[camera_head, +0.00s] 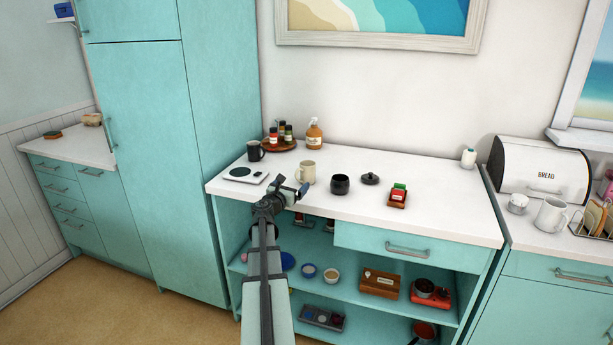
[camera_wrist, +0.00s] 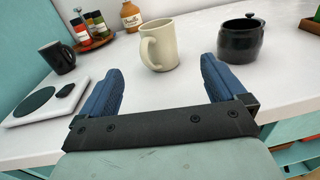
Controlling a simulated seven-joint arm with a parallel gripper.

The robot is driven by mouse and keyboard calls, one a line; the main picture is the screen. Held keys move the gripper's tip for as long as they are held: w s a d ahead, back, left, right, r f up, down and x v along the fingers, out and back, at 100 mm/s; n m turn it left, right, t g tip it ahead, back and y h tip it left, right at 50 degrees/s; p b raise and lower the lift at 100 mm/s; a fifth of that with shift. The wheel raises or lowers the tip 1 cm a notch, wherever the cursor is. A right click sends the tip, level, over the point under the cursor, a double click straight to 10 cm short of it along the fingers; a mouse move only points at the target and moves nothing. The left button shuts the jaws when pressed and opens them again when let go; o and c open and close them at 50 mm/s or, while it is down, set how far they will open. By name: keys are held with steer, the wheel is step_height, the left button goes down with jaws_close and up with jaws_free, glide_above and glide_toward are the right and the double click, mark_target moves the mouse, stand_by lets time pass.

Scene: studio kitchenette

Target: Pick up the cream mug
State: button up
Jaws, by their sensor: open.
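The cream mug (camera_head: 308,172) stands upright on the white counter, just beyond my gripper. In the wrist view the cream mug (camera_wrist: 159,46) is ahead of the fingers, roughly centred between them, with its handle toward the left. My gripper (camera_head: 289,190) is at the counter's front edge; in the wrist view my gripper (camera_wrist: 158,82) has its two blue fingers wide apart with nothing between them. The fingers do not touch the mug.
A black pot (camera_wrist: 244,40) stands close to the right of the mug, its lid (camera_head: 370,178) beside it. A white scale (camera_head: 245,175) and a dark mug (camera_head: 255,151) are to the left. Behind are a spice tray (camera_head: 270,147) and an amber bottle (camera_head: 314,134).

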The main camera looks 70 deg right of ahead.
mark_target(305, 173)
steer(key=shift+w+d+f+n, duration=0.1)
steer(key=shift+w+d+n, duration=0.15)
steer(key=shift+n, duration=0.15)
steer(key=d, duration=0.8)
steer(key=shift+s, duration=0.35)
steer(key=shift+s+d+f, duration=0.1)
steer(key=shift+s+d, duration=0.05)
steer(key=shift+d, duration=0.75)
steer(key=shift+s+d+f, duration=0.1)
steer(key=shift+d, duration=0.8)
steer(key=shift+s+d+f, duration=0.1)
steer(key=shift+s+d, duration=0.05)
steer(key=shift+d, duration=0.75)
steer(key=shift+c, duration=0.4)
steer(key=c, duration=1.1)
steer(key=shift+r, duration=0.1)
